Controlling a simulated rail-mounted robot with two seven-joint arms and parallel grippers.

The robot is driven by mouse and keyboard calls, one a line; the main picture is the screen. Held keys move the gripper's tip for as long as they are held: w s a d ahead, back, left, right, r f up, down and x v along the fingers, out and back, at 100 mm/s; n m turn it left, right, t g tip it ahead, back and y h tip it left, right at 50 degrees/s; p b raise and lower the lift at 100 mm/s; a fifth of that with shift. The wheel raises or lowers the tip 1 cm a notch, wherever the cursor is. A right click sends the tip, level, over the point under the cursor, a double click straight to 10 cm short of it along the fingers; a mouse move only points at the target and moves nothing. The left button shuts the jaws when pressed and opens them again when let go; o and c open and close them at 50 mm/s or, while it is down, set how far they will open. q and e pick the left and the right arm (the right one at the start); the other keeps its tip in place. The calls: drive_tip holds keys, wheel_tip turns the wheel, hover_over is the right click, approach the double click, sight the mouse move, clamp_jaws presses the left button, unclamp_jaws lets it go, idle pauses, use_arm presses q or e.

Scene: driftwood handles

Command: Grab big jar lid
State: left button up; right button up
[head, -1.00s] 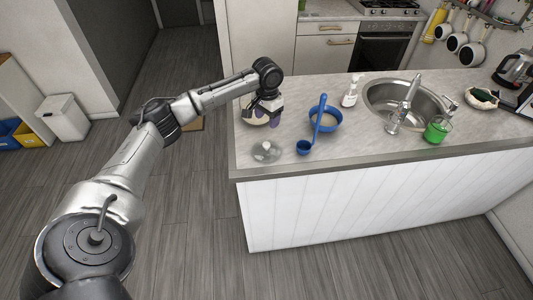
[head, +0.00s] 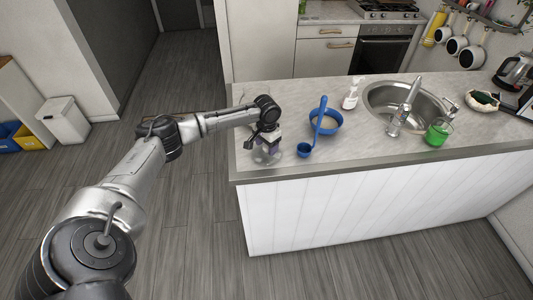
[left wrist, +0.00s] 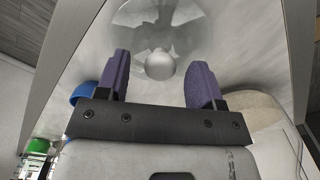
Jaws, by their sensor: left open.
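The big jar lid (head: 267,156) is a clear glass disc with a round knob. It lies on the counter near its front left corner. In the left wrist view the lid (left wrist: 160,22) is ahead of my fingers, and its pale knob (left wrist: 160,65) shows between the two purple fingertips. My left gripper (head: 265,147) is open over the lid; it also shows in the left wrist view (left wrist: 160,75). A gap remains on each side of the knob. My gripper hides part of the lid in the head view. My right gripper is not in view.
A blue bowl (head: 332,113) with a blue ladle (head: 305,150) stands right of the lid. A pale round thing (left wrist: 255,108) is beside my gripper. The counter's front right is clear.

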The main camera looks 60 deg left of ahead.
use_arm(q)
drive_tip(key=shift+f, duration=0.55)
drive_tip(key=shift+c, duration=0.2)
drive_tip(key=c, duration=1)
drive_tip(key=shift+o, duration=0.2)
drive_tip(key=shift+r, duration=0.15)
